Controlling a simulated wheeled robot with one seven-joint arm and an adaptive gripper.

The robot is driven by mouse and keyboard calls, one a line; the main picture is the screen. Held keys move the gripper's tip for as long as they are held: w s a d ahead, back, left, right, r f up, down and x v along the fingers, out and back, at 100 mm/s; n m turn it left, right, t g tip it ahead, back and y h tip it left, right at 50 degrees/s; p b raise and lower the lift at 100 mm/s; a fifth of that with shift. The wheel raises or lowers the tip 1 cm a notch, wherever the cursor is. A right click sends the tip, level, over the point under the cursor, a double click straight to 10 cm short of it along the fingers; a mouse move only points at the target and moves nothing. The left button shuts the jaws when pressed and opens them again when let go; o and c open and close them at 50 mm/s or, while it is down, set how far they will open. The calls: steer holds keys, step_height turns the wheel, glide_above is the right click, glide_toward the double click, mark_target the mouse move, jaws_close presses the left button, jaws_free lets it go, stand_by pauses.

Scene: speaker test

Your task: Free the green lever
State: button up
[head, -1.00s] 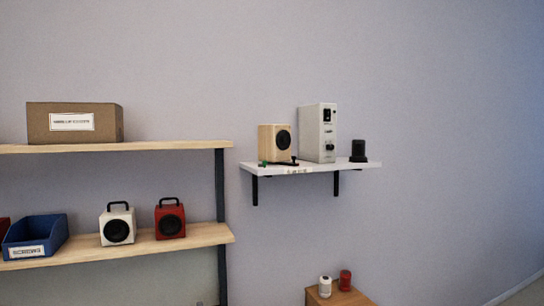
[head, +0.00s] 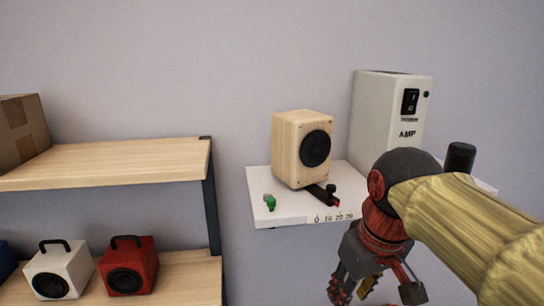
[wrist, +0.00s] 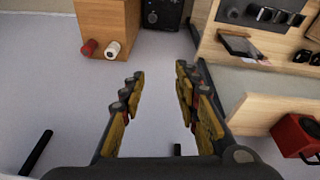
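A small green lever (head: 270,202) stands at the left front of the white wall shelf (head: 292,212). A light wooden speaker (head: 290,150) stands right behind and beside it. A black bar with a knob (head: 325,195) lies at the speaker's front right foot; I cannot tell whether it touches the speaker. My gripper (head: 375,288) is below the shelf's right part in the head view, pointing down and apart from the lever. In the wrist view my gripper (wrist: 157,88) has its fingers spread with nothing between them. The lever does not show in the wrist view.
A tall white amp (head: 385,125) and a black cylinder (head: 459,158) stand on the shelf's right. A wooden rack at left holds a white speaker (head: 55,272) and a red speaker (head: 127,268). A wooden cabinet (wrist: 106,25) shows in the wrist view.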

mark_target(271, 199)
steer(key=w+a+r+n+g+p, duration=0.1)
steer(key=w+a+r+p, duration=0.1)
steer(key=a+r+p, duration=0.2)
steer(key=w+a+r+n+g+p, duration=0.1)
steer(key=a+r+p, duration=0.4)
steer(key=r, duration=0.6)
steer(key=w+a+r+n+g+p, duration=0.1)
steer(key=w+a+r+n+p, duration=0.2)
steer(key=w+a+r+p, duration=0.2)
steer(key=shift+w+a+r+h, duration=0.15)
steer(key=shift+a+r, duration=0.1)
steer(key=shift+r, duration=0.35)
steer(key=shift+w+a+r+h, duration=0.1)
steer(key=shift+a+r+h, duration=0.1)
steer(key=shift+r, duration=0.35)
steer(key=shift+a+r+p, duration=0.1)
steer(key=shift+a+p, duration=0.15)
steer(key=shift+p, duration=0.05)
steer(key=shift+n, duration=0.3)
steer(key=shift+s+f, duration=0.1)
steer(key=shift+f, duration=3.75)
steer(key=shift+d, duration=0.1)
steer(key=shift+c, duration=0.9)
